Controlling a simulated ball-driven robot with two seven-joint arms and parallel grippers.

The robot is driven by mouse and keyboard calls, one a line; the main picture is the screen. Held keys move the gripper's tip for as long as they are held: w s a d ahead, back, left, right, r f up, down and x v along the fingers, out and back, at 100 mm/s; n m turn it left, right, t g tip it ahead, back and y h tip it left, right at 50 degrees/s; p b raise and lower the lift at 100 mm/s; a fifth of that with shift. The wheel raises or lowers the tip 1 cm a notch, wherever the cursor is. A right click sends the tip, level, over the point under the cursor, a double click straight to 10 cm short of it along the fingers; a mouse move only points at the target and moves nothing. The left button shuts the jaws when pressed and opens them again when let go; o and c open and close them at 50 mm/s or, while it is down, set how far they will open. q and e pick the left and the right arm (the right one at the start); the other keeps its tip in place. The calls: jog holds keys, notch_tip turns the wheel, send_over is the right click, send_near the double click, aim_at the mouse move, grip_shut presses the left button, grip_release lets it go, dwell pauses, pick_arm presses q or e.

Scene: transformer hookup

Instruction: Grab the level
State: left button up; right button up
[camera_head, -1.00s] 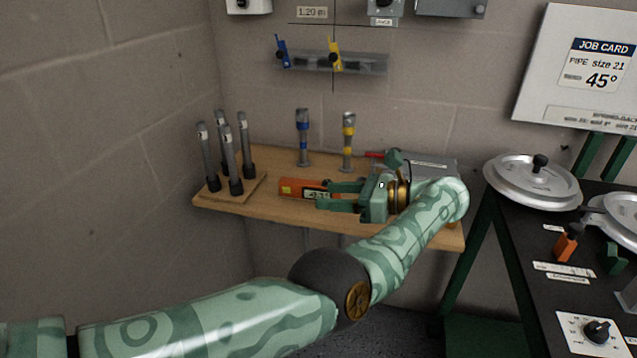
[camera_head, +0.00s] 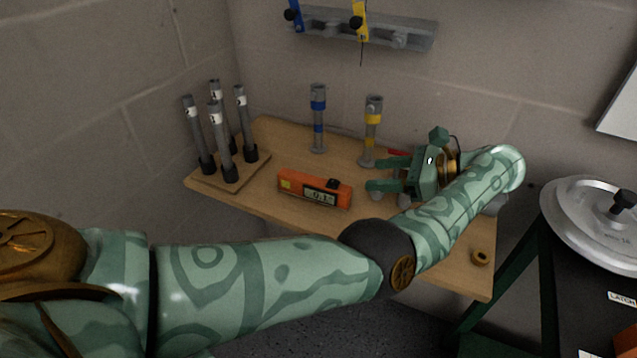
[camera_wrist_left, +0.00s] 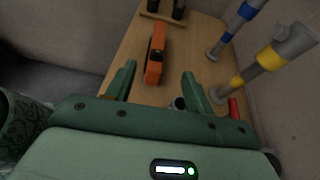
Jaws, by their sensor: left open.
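The level (camera_head: 315,188) is an orange bar with a small display, lying on the wooden shelf in the head view. In the left wrist view the level (camera_wrist_left: 154,55) lies ahead of the fingers, between their lines. My left gripper (camera_head: 374,174) is open and empty, a short way to the right of the level, its fingers pointing left toward it. In the left wrist view its two green fingers (camera_wrist_left: 157,85) stand apart with nothing clamped between them. My right gripper is not in view.
A rack of dark upright tubes (camera_head: 222,135) stands at the shelf's left. A blue-banded post (camera_head: 318,118) and a yellow-banded post (camera_head: 371,130) stand behind the level. A brass ring (camera_head: 480,257) lies near the right front edge.

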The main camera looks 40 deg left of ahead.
pick_arm(q)
jog(key=b, duration=0.1)
send_near(314, 180)
jog(key=x, duration=0.2)
jog(key=shift+a, duration=0.45)
jog(key=x, duration=0.2)
jog(key=b+x, duration=0.1)
jog(key=x, duration=0.1)
jog(key=shift+s+a+f, duration=0.15)
jog(key=shift+a+f, duration=0.05)
jog(key=shift+f, duration=0.15)
jog(key=shift+a, duration=0.25)
grip_shut()
